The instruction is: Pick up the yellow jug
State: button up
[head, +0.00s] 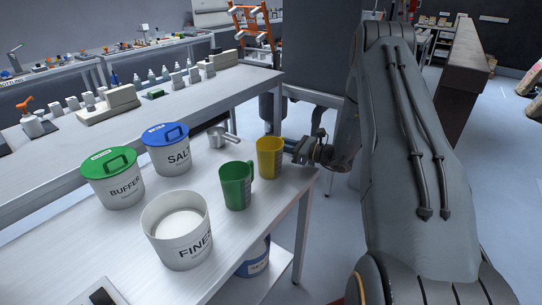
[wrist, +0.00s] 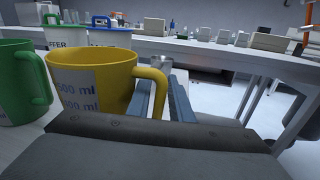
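The yellow jug (head: 269,158) stands upright near the right end of the white table, with its handle toward my arm. In the wrist view the yellow jug (wrist: 92,82) fills the left middle, with volume markings on its side and its handle at the right. My gripper (head: 293,146) is at the handle side of the jug. In the wrist view the blue-grey fingers of my gripper (wrist: 162,98) are at the handle, which appears to lie between them. I cannot tell whether they press on it. The lower handle is hidden.
A green jug (head: 236,186) stands close to the yellow jug's left. A metal scoop (head: 217,137), a FINE tub (head: 181,243), a green-lidded BUFFER tub (head: 118,190) and a blue-lidded SALT tub (head: 171,159) share the table. The table's right edge is near the yellow jug.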

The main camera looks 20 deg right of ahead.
jog(key=shift+w, duration=0.1)
grip_shut()
jog(key=shift+r, duration=0.2)
